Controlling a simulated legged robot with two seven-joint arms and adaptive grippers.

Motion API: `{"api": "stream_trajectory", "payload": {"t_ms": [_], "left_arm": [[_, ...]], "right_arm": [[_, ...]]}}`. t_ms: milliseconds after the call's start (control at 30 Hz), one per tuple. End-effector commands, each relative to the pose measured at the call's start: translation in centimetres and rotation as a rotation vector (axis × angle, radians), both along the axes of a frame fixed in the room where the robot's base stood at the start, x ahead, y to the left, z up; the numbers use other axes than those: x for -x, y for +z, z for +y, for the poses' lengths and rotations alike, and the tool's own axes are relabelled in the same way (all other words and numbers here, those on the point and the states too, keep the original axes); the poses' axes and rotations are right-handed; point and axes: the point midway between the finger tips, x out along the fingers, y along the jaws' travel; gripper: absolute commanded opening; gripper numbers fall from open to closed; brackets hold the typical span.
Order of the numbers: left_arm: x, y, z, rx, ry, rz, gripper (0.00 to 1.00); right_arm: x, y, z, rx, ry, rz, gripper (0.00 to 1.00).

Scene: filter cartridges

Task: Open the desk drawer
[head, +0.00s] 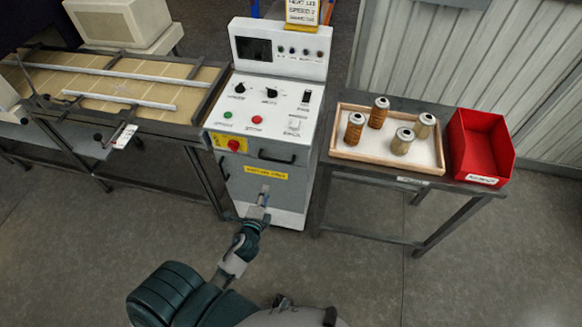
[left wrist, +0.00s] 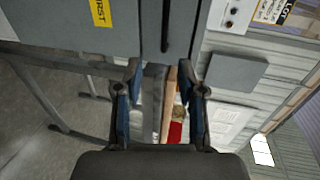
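The drawer front (head: 262,150) is a grey panel on the control cabinet, below the sloped control panel. It looks flush with the cabinet, with a black bar handle (head: 277,157) across it. In the left wrist view the handle (left wrist: 166,25) stands upright at the top middle, beyond the fingertips. My left gripper (head: 265,195) is in front of the cabinet, below the handle and the yellow label. In the left wrist view its two fingers (left wrist: 159,80) are apart with nothing held between them. It appears clear of the handle. My right gripper is not visible.
A yellow label (head: 266,172) is on the cabinet below the handle. To the right, a table (head: 400,182) carries a wooden tray (head: 388,168) with several cartridges and a red bin (head: 481,146). A conveyor bench (head: 110,115) adjoins on the left. The floor in front is open.

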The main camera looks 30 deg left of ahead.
Motion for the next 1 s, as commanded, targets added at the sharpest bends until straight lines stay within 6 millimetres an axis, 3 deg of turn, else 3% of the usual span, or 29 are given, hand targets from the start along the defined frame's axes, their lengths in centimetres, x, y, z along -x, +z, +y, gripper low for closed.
{"api": "stream_trajectory", "payload": {"t_ms": [67,267,700,1000], "left_arm": [[-0.3,0.8,0.2,-0.02,-0.002,-0.015,0.39],[-3.1,0.3,1.0,-0.022,-0.002,-0.017,0.39],[-12.9,-1.9,3.1,-0.019,-0.001,-0.015,0.39],[-16.2,-2.7,4.0,-0.017,-0.002,-0.013,0.39]], "right_arm": [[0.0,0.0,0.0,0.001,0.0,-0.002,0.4],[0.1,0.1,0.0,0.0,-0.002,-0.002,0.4],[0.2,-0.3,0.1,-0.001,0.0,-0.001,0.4],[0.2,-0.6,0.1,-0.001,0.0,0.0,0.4]]}}
